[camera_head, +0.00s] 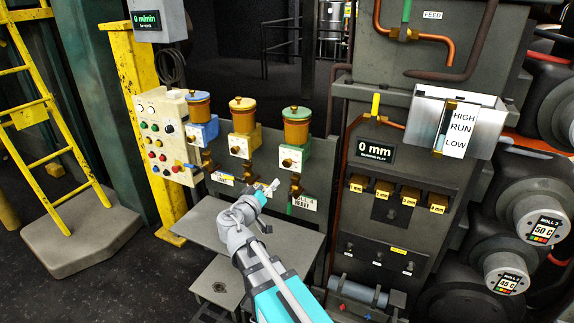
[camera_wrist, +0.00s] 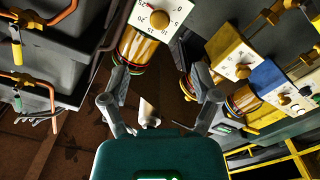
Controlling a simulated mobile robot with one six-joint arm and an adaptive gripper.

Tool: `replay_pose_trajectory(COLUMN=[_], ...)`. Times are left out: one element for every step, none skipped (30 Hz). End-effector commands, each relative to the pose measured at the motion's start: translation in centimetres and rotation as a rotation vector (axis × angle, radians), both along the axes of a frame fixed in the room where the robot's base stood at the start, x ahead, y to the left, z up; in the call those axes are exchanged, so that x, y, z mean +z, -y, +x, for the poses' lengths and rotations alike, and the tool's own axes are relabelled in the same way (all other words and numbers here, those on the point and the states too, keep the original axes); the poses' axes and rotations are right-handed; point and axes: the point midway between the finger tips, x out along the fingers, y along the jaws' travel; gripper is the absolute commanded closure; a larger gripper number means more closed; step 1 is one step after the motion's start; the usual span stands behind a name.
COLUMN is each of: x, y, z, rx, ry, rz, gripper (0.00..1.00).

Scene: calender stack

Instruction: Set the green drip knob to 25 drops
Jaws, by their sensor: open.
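The green drip unit (camera_head: 294,150) is the rightmost of three feeders in the head view, with an amber cup under a green lid. Its white dial shows large in the wrist view (camera_wrist: 174,24), with numbers including 0, 20 and 25. The round brown drip knob (camera_wrist: 159,19) is at the dial's middle; its pointer setting is not clear to me. In the head view the knob (camera_head: 287,162) is small. My gripper (camera_head: 271,187) is below and a little left of it. The two fingers (camera_wrist: 160,82) are spread, with nothing held and apart from the knob.
The yellow feeder (camera_head: 241,142) and blue feeder (camera_head: 202,128) stand to the left. A grey table (camera_head: 270,248) lies below the arm. A button panel (camera_head: 165,135) is at far left.

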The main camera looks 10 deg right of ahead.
Motion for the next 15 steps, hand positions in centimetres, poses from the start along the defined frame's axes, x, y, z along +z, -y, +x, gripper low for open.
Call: replay_pose_trajectory(x=[0.01,0.01,0.01,0.01,0.01,0.01,0.01,0.01,0.01,0.01,0.01,0.0,0.0,0.01,0.0], y=[-0.02,-0.03,-0.03,-0.03,-0.03,-0.04,-0.03,-0.03,-0.04,-0.04,-0.03,-0.03,-0.03,-0.03,-0.01], z=[-0.04,-0.05,-0.07,-0.06,-0.07,-0.07,-0.07,-0.07,-0.07,-0.07,-0.07,-0.08,-0.08,-0.07,-0.05], rx=[0.0,0.0,0.0,0.0,0.0,0.0,0.0,0.0,0.0,0.0,0.0,0.0,0.0,0.0,0.0], ry=[-0.015,-0.023,-0.031,-0.036,-0.039,-0.041,-0.042,-0.042,-0.042,-0.042,-0.041,-0.041,-0.041,-0.041,-0.041], rz=[-0.021,-0.032,-0.043,-0.049,-0.053,-0.056,-0.057,-0.057,-0.057,-0.057,-0.057,-0.057,-0.057,-0.057,-0.057], gripper=[0.21,0.21,0.21,0.21,0.21,0.21,0.21,0.21,0.21,0.21,0.21,0.21,0.21,0.21,0.21])
